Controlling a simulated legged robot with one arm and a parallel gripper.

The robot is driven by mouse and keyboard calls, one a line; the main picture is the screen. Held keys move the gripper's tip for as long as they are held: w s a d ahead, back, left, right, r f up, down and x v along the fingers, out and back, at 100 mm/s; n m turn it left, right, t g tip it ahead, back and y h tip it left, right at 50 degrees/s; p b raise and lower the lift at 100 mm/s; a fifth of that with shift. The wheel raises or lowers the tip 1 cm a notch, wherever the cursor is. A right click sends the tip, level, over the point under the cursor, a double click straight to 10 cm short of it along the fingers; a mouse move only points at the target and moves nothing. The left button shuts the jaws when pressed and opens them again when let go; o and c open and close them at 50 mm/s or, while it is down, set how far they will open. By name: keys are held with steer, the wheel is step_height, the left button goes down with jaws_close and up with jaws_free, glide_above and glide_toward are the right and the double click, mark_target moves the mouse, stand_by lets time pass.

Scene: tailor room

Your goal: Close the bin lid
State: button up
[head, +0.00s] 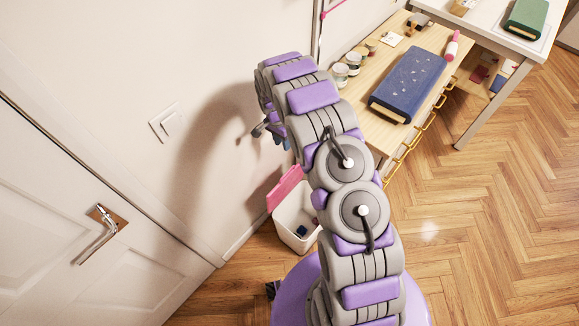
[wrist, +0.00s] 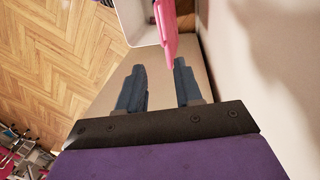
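A white bin (head: 297,217) stands on the floor by the wall, partly hidden behind my arm in the head view. Its pink lid (head: 286,187) is open, tilted up on the side toward the wall. A small dark item lies inside the bin. In the wrist view the lid (wrist: 166,27) is seen nearly edge-on at the top, beside the white bin (wrist: 136,20). My gripper (wrist: 159,82) is open and empty, its two fingers spread apart below the lid, apparently not touching it. In the head view my gripper (head: 264,130) is beside the wall, above the bin.
A wooden drawer cabinet (head: 385,135) with jars and a blue fabric bolt (head: 409,84) stands right of the bin. A white table (head: 489,33) is behind it. A white door (head: 75,225) is at left. The wooden floor (head: 480,220) at right is clear.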

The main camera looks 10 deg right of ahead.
step_height(320, 180, down, 5)
steer(key=a, duration=0.2)
steer(key=b, duration=0.2)
glide_above(289, 171)
steer(key=f, duration=0.7)
steer(key=shift+w+d+f, duration=0.3)
steer(key=shift+f, duration=0.05)
steer(key=f, duration=0.1)
steer(key=a+f, duration=0.2)
steer(key=f, duration=0.1)
steer(key=shift+s+a, duration=0.15)
steer(key=shift+a, duration=0.1)
steer(key=shift+d, duration=1.2)
steer(key=shift+c, duration=0.5)
steer(key=shift+a, duration=0.2)
steer(key=shift+c, duration=0.8)
steer(key=shift+a, duration=0.95)
jaws_close()
steer(key=shift+d, duration=0.9)
steer(key=shift+a, duration=0.65)
steer(key=shift+d, duration=0.55)
